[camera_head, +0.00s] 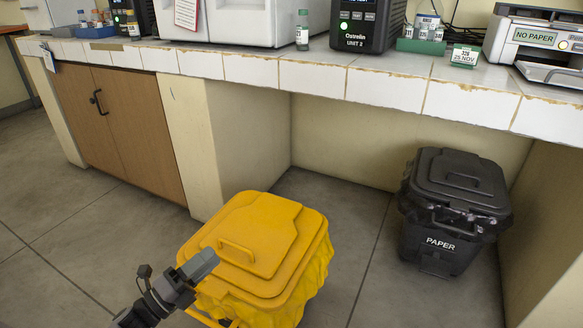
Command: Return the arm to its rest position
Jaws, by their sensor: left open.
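My left arm comes in at the bottom left. Its gripper (200,265) is open and appears empty, in front of the yellow lidded bin (265,240) in this view. I cannot tell whether it touches the bin. The gripper and wrist cover part of the bin's left front side. My right gripper is not in view.
A tiled counter (390,87) runs across the back, with a black Ostrelin unit (367,25), a vial (302,32), a green rack (420,46) and a printer (535,40). A black PAPER bin (440,246) stands right. Floor (345,230) is clear between the bins.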

